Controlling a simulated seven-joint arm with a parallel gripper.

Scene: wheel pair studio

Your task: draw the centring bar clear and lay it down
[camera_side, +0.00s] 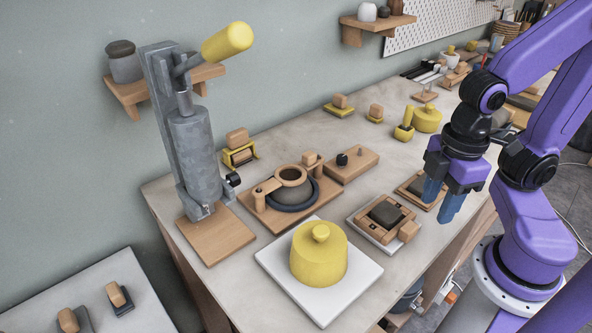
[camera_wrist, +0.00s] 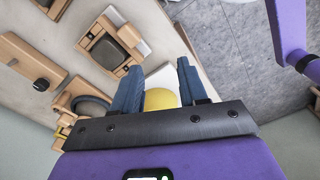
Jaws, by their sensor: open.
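A wooden piece with a ring and an arm, possibly the centring bar (camera_side: 265,187), lies across a fixture on a wooden base (camera_side: 257,217). Under it sit a dark ring (camera_side: 312,200) and a grey round part (camera_side: 290,196). I cannot tell for certain which part is the bar. The fixture also shows partly in the wrist view (camera_wrist: 80,92). My gripper (camera_side: 441,198) is open and empty, pointing down above the right side of the bench, apart from the fixture. Its blue fingers show in the wrist view (camera_wrist: 159,68).
A yellow knobbed dome (camera_side: 319,258) on a white board (camera_side: 275,262) stands at the front. A tray with a dark pad (camera_side: 386,214) lies to its right. A grey lever press (camera_side: 190,150) rises at the left. A block with a black knob (camera_side: 352,164) sits behind.

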